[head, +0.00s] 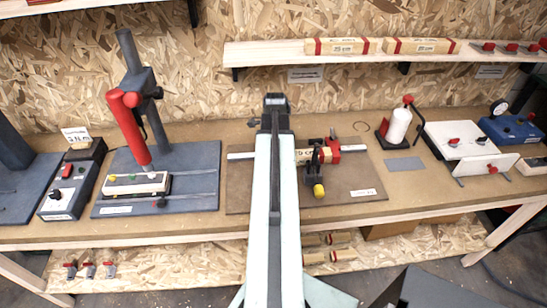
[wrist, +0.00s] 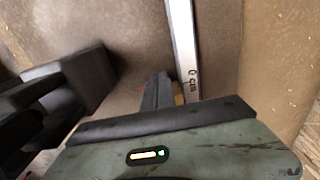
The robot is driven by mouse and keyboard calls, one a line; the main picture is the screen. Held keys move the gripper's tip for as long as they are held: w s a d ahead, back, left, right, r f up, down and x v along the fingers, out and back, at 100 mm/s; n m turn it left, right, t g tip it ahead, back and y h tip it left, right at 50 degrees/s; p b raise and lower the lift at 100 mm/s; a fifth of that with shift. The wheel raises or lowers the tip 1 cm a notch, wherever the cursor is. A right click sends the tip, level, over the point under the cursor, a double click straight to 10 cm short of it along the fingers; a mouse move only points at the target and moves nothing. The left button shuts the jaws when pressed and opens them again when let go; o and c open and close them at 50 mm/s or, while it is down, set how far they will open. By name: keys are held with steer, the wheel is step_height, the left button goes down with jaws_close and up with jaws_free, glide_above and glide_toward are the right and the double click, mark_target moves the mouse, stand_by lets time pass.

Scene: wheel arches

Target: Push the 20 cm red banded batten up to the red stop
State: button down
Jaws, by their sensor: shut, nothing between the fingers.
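In the head view, a pale wooden batten with a red band (head: 302,156) lies on the brown board (head: 360,184), along a metal rail. Its left part is hidden behind my arm. The red stop (head: 333,150) stands by its right end; I cannot tell whether they touch. A dark clamp with a yellow knob (head: 319,190) stands in front of the batten. In the wrist view, my gripper (wrist: 160,90) is shut and empty, beside the rail's "0 cm" end (wrist: 188,75). A small yellowish patch beside the finger may be the batten; most is hidden.
Two red-banded battens (head: 341,46) lie on the upper shelf (head: 255,52). A grey press with a red handle (head: 130,115) stands left of the board. A white bottle (head: 398,125) and white box (head: 461,139) stand to the right.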

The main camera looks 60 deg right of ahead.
steer(key=shift+w+a, duration=0.4)
steer(key=shift+w, duration=0.1)
steer(key=w+a, duration=0.2)
steer(key=shift+w, duration=0.3)
step_height(320, 180, up, 20)
steer(key=p, duration=2)
steer(key=shift+s+d, duration=0.2)
steer(key=shift+d, duration=0.05)
